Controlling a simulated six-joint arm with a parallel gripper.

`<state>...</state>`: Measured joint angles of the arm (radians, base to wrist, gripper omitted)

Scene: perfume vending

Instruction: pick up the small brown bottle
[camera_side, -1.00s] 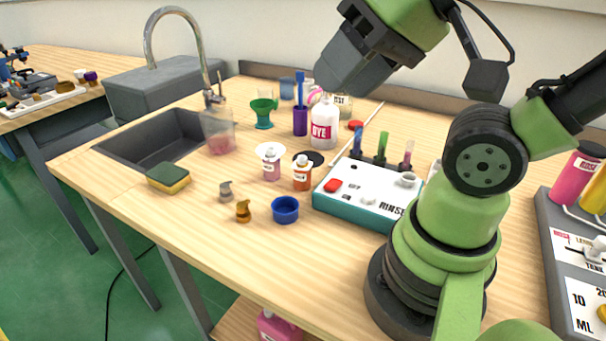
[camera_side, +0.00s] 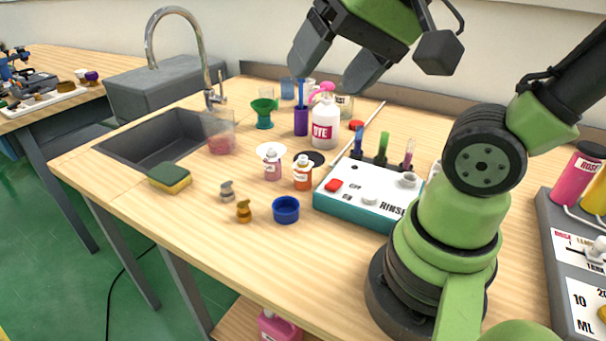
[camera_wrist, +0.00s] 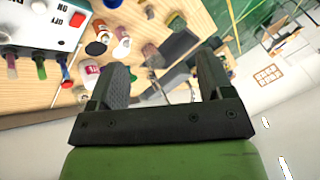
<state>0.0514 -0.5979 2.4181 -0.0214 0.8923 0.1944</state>
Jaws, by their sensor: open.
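A small orange-brown bottle (camera_side: 302,178) with a pale label stands upright mid-table, beside a pink bottle (camera_side: 272,168). In the wrist view the orange-brown bottle (camera_wrist: 103,35) shows at the upper left. A smaller amber-brown, knob-shaped piece (camera_side: 243,211) stands nearer the front edge; I cannot tell whether it is a bottle. My gripper (camera_side: 332,75) is open and empty, high above the back of the table, well above both. Its two fingers (camera_wrist: 163,68) show spread apart in the wrist view.
A white-and-teal rinse box (camera_side: 365,196) with vials stands right of the bottle. A blue cup (camera_side: 286,210) and grey knob-shaped piece (camera_side: 227,191) are in front. The dye bottle (camera_side: 325,125) and purple holder (camera_side: 301,122) stand behind. The front-left table is mostly clear.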

